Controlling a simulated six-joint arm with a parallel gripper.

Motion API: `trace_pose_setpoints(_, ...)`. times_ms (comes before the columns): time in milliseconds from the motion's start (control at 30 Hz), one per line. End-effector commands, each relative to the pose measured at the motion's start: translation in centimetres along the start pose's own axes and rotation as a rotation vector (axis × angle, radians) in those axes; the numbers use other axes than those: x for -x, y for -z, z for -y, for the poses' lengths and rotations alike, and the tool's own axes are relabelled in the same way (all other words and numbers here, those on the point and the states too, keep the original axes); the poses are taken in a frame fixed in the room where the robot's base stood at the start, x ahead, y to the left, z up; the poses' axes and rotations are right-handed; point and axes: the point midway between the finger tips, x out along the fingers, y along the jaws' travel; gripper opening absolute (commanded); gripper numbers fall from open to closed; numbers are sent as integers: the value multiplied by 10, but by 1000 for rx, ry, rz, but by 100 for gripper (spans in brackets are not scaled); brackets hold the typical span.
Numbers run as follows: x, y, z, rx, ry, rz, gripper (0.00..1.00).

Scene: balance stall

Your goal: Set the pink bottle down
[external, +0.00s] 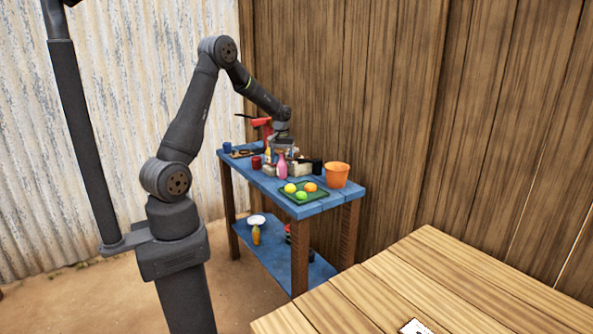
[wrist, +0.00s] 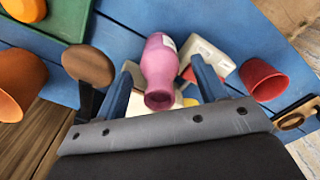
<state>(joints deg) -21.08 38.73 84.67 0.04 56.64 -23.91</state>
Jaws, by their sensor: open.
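The pink bottle (external: 282,167) stands upright on the blue table top, near its middle. In the wrist view the pink bottle (wrist: 158,62) is between the two fingers of my gripper (wrist: 165,66), with a visible gap on each side. The fingers are open and do not appear to touch it. In the external view my gripper (external: 283,146) is just above and behind the bottle, partly hidden by the things around it.
A green tray (external: 316,200) with coloured balls and an orange bucket (external: 337,175) stand to the right. A red cup (wrist: 262,80), pale blocks (wrist: 214,56) and a brown round-topped object (wrist: 88,66) crowd close to the fingers. A lower shelf (external: 275,255) holds more items.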

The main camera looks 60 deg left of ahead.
Motion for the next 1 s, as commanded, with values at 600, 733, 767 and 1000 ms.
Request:
trace_pose_setpoints(600, 109, 0, 0, 0, -1, -2, 61)
trace_pose_setpoints(733, 114, 0, 0, 0, 0, 0, 49)
trace_pose_setpoints(767, 114, 0, 0, 0, 0, 0, 49)
trace_pose_setpoints(1000, 114, 0, 0, 0, 0, 0, 49)
